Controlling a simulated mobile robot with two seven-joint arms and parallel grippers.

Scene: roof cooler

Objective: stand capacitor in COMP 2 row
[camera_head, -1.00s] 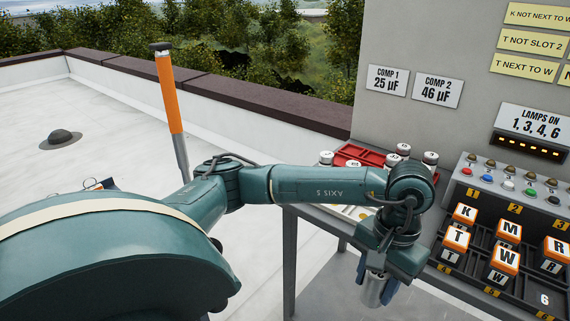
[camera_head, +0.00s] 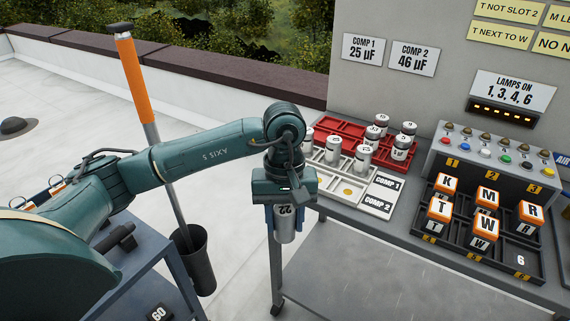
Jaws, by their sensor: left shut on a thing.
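Capacitors (camera_head: 333,150) and (camera_head: 362,158) stand in the farther part of the tray. My right gripper is not in view.
A red tray (camera_head: 345,128) with several capacitors (camera_head: 401,147) stands behind the pale tray. Wall signs give COMP 1 25 µF and COMP 2 46 µF (camera_head: 413,58). The bench's front edge (camera_head: 400,235) lies between.

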